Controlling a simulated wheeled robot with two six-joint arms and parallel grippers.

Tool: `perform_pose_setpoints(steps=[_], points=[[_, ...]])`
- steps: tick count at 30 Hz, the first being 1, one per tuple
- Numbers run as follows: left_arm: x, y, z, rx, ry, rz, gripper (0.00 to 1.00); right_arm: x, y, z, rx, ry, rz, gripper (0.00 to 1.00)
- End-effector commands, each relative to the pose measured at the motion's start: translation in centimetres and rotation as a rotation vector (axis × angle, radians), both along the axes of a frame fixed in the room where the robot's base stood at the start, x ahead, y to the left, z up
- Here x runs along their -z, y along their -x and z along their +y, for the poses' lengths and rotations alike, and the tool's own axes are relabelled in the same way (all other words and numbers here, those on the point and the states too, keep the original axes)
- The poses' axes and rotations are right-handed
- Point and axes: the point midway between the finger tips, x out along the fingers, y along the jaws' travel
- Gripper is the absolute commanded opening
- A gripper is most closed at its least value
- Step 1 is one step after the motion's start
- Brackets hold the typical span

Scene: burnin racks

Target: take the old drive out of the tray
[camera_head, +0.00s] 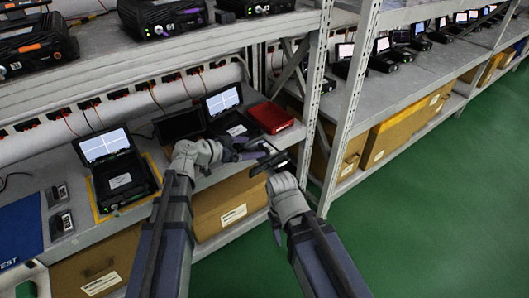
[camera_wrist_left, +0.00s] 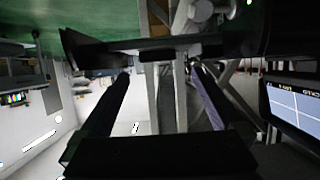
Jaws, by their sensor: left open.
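My left gripper (camera_head: 258,151) reaches rightward in front of the shelf edge in the head view. In the left wrist view its two dark fingers (camera_wrist_left: 158,76) are apart, with nothing clearly between them. My right gripper (camera_head: 269,163) is close beside it, with a dark flat bar at its end. The left wrist view shows a dark bar (camera_wrist_left: 150,50) across the top, just beyond my left fingertips. I cannot tell whether this bar is a tray or part of my right gripper. No drive can be made out clearly.
A red box (camera_head: 271,117) lies on the shelf just behind the grippers. Open test units with lit screens stand at the left (camera_head: 118,165) and the middle (camera_head: 226,112). A rack post (camera_head: 318,95) rises close to the right. Cardboard boxes (camera_head: 232,205) fill the lower shelf.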

Motion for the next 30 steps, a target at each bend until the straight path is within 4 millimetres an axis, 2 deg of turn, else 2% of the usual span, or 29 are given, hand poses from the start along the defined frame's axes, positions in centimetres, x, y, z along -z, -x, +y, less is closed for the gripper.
perform_pose_setpoints(steps=[8,17,24,30], points=[[0.7,-0.6,-0.9,0.001,-0.001,0.001,1.0,0.7,0.0,0.0,0.0,0.001,0.0,0.5],[2.4,-2.8,-3.8,0.001,0.0,0.0,1.0,2.4,0.0,-0.1,-0.001,0.004,-0.001,0.5],[2.3,-2.8,-4.0,0.0,0.001,0.001,1.0,2.3,0.0,-0.1,-0.001,0.005,-0.002,0.5],[2.3,-2.8,-4.0,0.0,0.001,0.001,0.78,2.3,0.0,-0.1,-0.001,0.005,-0.002,0.5]])
